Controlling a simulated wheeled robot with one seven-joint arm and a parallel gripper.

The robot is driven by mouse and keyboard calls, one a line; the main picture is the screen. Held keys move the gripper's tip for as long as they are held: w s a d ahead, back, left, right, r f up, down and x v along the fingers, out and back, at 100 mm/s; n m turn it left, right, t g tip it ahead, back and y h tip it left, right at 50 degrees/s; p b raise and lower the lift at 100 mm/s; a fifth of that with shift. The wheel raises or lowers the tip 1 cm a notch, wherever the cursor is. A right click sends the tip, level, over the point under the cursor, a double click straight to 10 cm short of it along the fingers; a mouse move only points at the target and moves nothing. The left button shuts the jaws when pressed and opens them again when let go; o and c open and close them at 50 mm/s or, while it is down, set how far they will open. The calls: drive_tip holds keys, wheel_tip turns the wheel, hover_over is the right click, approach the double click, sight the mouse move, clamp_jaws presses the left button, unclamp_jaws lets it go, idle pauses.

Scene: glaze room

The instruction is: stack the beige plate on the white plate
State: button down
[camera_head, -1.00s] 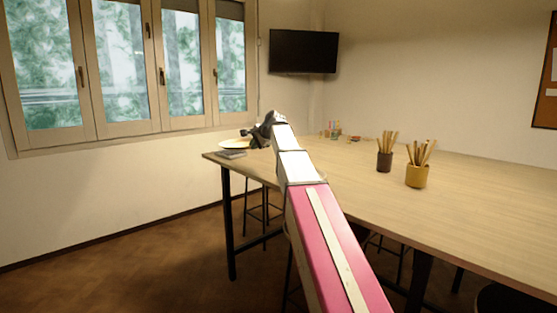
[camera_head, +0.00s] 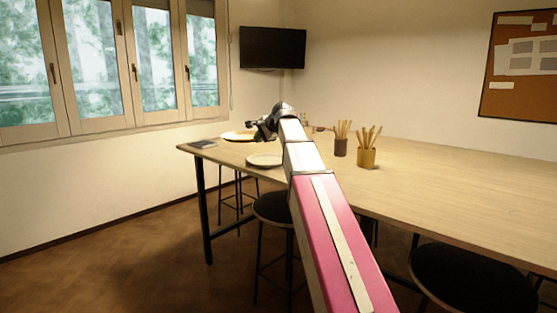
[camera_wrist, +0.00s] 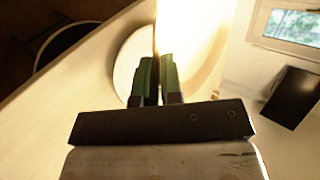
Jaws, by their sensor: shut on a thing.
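My gripper (camera_head: 254,127) is shut on the beige plate (camera_head: 238,137), which it holds by the rim above the far left part of the table. In the wrist view the green fingers of my gripper (camera_wrist: 156,75) pinch the beige plate (camera_wrist: 192,40), which looks washed out by glare. The white plate (camera_head: 264,161) lies flat on the table near its front edge, below and nearer than my gripper. In the wrist view the white plate (camera_wrist: 128,65) shows beneath the fingers, partly hidden by them and the held plate.
A dark flat book-like object (camera_head: 203,144) lies at the table's left corner. A dark cup (camera_head: 341,147) and a yellow cup (camera_head: 367,157), both holding sticks, stand right of my arm. Stools (camera_head: 272,208) stand along the front edge. The table's right side is clear.

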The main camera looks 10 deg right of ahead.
drive_tip(key=shift+w+d+f, duration=0.6)
drive_tip(key=shift+d+f, duration=0.85)
drive_tip(key=shift+f, duration=0.15)
drive_tip(key=shift+w+d+f, duration=0.65)
drive_tip(key=shift+d+f, duration=0.75)
drive_tip(key=shift+f, duration=0.2)
drive_tip(key=shift+w+d+f, duration=0.6)
drive_tip(key=shift+d+f, duration=0.85)
drive_tip(key=shift+f, duration=0.15)
drive_tip(key=shift+f, duration=0.6)
drive_tip(key=c, duration=1.3)
unclamp_jaws()
drive_tip(key=shift+r, duration=0.35)
drive_tip(key=v, duration=1.2)
drive_tip(key=shift+r, duration=0.25)
